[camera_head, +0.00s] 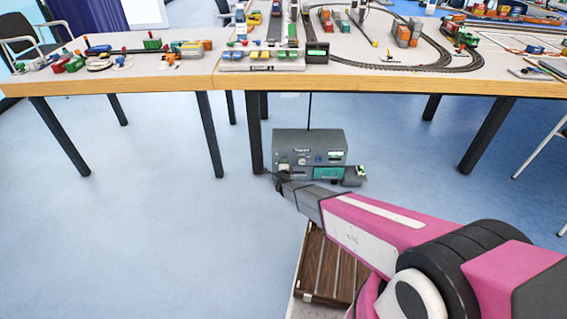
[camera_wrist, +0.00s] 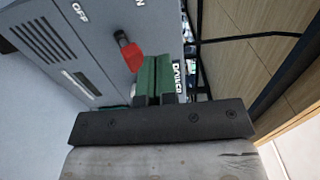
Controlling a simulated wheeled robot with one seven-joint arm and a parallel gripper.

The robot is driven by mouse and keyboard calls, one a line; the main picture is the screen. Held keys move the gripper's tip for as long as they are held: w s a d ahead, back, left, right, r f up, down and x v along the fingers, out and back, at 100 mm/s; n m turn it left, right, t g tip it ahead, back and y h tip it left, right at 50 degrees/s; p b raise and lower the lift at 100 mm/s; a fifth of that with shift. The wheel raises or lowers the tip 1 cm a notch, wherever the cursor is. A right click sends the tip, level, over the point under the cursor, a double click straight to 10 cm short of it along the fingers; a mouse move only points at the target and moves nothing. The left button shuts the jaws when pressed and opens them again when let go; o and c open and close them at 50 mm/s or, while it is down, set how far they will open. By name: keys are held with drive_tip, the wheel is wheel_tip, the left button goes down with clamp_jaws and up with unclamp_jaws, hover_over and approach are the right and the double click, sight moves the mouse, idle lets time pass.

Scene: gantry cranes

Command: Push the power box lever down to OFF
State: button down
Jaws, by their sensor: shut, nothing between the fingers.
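The power box (camera_head: 297,143) is a grey unit on the floor under the table. In the wrist view its grey face (camera_wrist: 85,45) fills the upper left, with OFF and ON lettering at the top and POWER lettering to the right. The lever (camera_wrist: 132,58) has a black shaft and a red tip and sticks out from this face. My gripper (camera_head: 282,181) is at the lower left of the box. In the wrist view its green fingers (camera_wrist: 156,76) are shut and empty, close to the red tip. I cannot tell whether they touch it. The lever is not distinguishable in the head view.
The table (camera_head: 140,82) with model trains and tracks stands over and around the box. Its dark legs (camera_head: 254,130) are close to the box's left. A slatted wooden piece (camera_head: 330,262) lies below my arm. The blue floor at left is clear.

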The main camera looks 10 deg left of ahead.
drive_tip(key=shift+w, duration=0.1)
idle(0.6)
drive_tip(key=shift+x, duration=1.1)
drive_tip(key=shift+f, duration=0.2)
wheel_tip(320, 180, down, 5)
drive_tip(key=shift+w+r, duration=0.15)
drive_tip(key=shift+r, duration=0.1)
idle(0.8)
drive_tip(key=shift+r, duration=0.7)
drive_tip(key=shift+s, duration=0.25)
drive_tip(key=v, duration=0.7)
